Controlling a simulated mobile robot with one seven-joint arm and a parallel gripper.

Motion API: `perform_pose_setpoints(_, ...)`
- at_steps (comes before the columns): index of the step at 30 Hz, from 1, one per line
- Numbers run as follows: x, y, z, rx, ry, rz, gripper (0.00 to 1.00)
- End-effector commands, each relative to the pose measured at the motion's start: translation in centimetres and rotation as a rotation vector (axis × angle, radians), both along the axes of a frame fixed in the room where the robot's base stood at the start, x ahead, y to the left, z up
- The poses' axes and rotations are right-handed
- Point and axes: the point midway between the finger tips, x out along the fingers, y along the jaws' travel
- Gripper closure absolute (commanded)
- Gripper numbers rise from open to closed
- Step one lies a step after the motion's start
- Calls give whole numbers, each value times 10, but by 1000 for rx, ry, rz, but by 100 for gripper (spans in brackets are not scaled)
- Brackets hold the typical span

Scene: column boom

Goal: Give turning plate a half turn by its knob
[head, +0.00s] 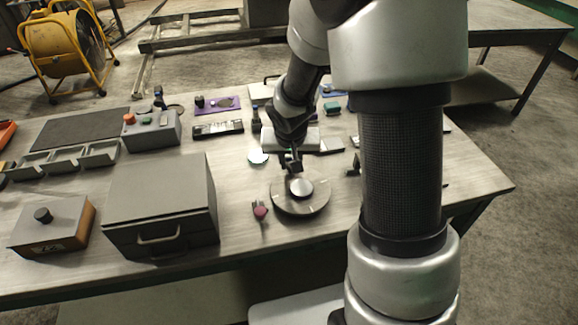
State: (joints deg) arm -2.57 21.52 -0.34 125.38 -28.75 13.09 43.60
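The turning plate (312,205) is a round grey metal disc lying on the table near its front edge, with a raised lighter hub (301,187) at its middle. My gripper (291,164) points down over the far left rim of the plate. A dark shape at its fingertips may be the plate's knob or part of the fingers; it is too small to tell. Whether the fingers are open or touching the knob does not show clearly. The far side of the plate is partly hidden by my gripper.
A dark pink-headed object (260,210) lies just left of the plate. A grey box with a handle (160,205) stands further left, beside a box with a black knob (52,225). A button box (152,130) stands behind.

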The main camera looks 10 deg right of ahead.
Motion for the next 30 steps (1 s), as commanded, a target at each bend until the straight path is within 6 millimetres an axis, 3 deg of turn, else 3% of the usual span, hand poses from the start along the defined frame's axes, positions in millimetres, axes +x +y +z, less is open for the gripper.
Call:
perform_pose_setpoints(1,2,-2,-8,-1,-6,-33,100)
perform_pose_setpoints(8,2,-8,-4,0,-2,-147,100)
perform_pose_setpoints(18,1,-10,0,1,0,-160,100)
perform_pose_setpoints(19,1,-10,0,1,0,-160,75)
perform_pose_setpoints(21,1,-10,0,0,0,-159,63)
perform_pose_setpoints(30,1,-9,0,2,-1,-156,62)
